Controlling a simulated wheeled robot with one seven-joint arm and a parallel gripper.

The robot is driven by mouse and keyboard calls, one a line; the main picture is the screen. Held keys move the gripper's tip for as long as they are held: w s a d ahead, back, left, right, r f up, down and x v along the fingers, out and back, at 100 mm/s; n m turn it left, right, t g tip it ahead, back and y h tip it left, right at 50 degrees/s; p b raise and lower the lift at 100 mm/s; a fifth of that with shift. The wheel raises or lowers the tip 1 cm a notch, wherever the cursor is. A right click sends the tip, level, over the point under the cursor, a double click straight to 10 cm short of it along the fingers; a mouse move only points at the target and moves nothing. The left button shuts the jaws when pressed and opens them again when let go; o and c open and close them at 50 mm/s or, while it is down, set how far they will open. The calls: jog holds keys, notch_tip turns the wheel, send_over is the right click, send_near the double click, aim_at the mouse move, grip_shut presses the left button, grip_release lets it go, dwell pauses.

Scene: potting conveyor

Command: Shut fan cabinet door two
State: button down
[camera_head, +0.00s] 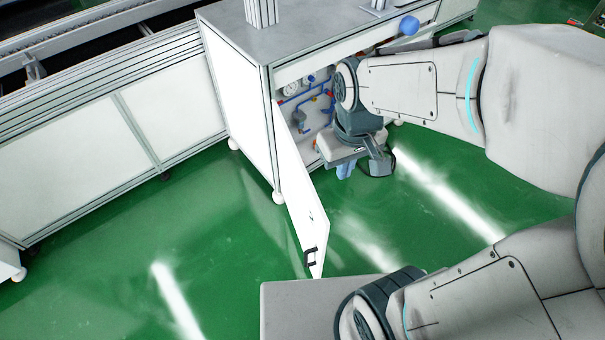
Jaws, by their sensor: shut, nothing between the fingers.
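The white cabinet (238,120) stands in the upper middle of the head view. Its door (302,207) is swung open toward me, hinged at the cabinet's near front corner. The door has a black handle (310,257) near its free edge. Pipes and gauges (305,100) show inside the open cabinet. My gripper (346,172) points down in front of the opening, to the right of the door and apart from its handle. It looks shut and empty; its fingertips are small and partly hidden by my wrist. No door number is legible.
A conveyor with white side panels (75,170) runs along the left. The green floor (130,270) is clear left of the door. A second door is not clearly visible behind my arm.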

jog(key=a+f+n+t+h, duration=0.2)
jog(key=a+f+n+h, duration=0.7)
jog(key=a+f+n, duration=0.95)
jog(key=m, duration=0.1)
send_near(318, 220)
jog(key=x, duration=0.5)
jog(key=shift+a+f+b, duration=0.15)
jog(key=shift+f+b, duration=0.2)
jog(key=shift+f, duration=0.05)
jog(key=shift+w+d, duration=0.15)
jog(key=shift+d, duration=0.3)
